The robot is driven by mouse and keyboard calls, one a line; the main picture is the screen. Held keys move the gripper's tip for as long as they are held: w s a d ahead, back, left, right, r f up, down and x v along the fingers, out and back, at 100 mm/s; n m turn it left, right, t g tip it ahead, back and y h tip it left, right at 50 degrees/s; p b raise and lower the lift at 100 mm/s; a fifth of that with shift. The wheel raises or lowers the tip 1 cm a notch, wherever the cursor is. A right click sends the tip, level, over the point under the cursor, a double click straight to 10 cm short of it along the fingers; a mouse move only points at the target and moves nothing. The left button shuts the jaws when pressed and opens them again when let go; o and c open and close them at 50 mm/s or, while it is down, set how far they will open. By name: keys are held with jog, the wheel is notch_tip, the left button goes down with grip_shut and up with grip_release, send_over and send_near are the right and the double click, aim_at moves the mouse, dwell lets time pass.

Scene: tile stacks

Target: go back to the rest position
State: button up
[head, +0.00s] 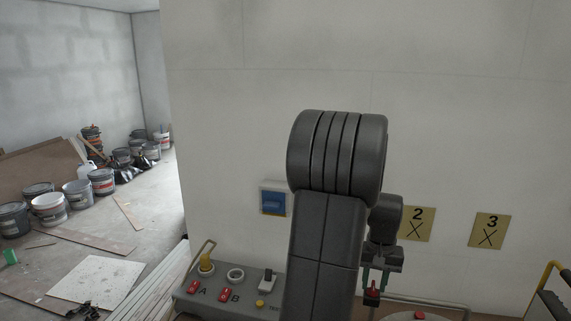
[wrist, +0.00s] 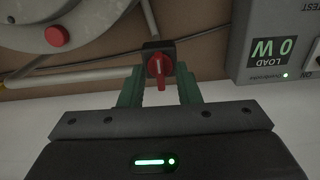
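My gripper (head: 375,277) is in front of the wall, low and right of centre in the head view, below my dark arm. In the wrist view its two green fingers (wrist: 160,88) stand apart, with a gap between them. A red rotary knob (wrist: 158,68) on a black base sits between and just beyond the fingertips, with visible space on each side. The red knob also shows in the head view (head: 372,291) at the fingers. Nothing is clearly held. My arm hides part of the wall and panel behind it.
A grey control panel (head: 226,291) with red switches A and B stands low left of my arm. Yellow signs 2 (head: 416,224) and 3 (head: 489,231) hang on the wall. A load box (wrist: 282,45) and a red button (wrist: 57,36) are close by. Buckets (head: 48,207) stand far left.

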dwell(0.5)
notch_tip(320, 180, up, 13)
notch_tip(320, 180, down, 14)
jog(key=shift+r, duration=0.25)
jog(key=shift+n, duration=0.4)
jog(key=n, duration=0.4)
jog(key=shift+r+n, duration=0.15)
jog(key=shift+n, duration=0.25)
jog(key=shift+n+b, duration=0.45)
jog(key=shift+n, duration=2.15)
